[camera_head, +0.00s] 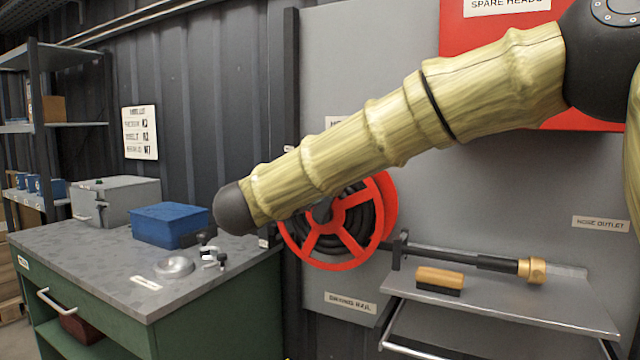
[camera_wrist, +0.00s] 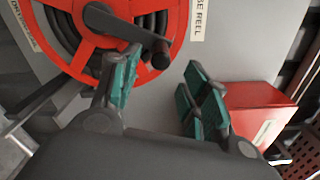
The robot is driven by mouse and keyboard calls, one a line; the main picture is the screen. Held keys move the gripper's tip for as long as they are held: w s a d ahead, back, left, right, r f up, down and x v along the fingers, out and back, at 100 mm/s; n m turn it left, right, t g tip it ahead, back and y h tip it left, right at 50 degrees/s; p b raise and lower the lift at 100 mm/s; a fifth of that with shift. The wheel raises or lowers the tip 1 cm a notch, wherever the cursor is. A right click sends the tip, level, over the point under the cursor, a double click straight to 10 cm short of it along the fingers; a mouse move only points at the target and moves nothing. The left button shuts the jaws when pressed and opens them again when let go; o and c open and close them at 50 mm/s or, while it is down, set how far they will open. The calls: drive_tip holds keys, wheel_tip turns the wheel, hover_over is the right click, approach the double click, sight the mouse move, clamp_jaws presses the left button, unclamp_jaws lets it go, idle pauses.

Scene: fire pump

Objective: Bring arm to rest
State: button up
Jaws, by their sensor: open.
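My gripper (camera_wrist: 160,88) is open in the wrist view, its green-padded fingers apart with nothing held between the pads. Behind the left finger is the red hose reel (camera_wrist: 85,45) with a black crank handle (camera_wrist: 125,28). Contact between finger and handle cannot be told. In the head view my arm stretches from the upper right down to the left, across the front of the reel (camera_head: 341,225). My gripper cannot be made out there.
A bench (camera_head: 75,245) at left carries a blue box (camera_head: 165,224), a grey case (camera_head: 115,200) and small fittings. A shelf (camera_head: 500,305) at right holds a brush (camera_head: 440,279) and a nozzle (camera_head: 532,269). A red box (camera_wrist: 255,112) stands right in the wrist view.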

drive_tip(key=shift+s+a, duration=0.2)
drive_tip(key=shift+s, duration=0.2)
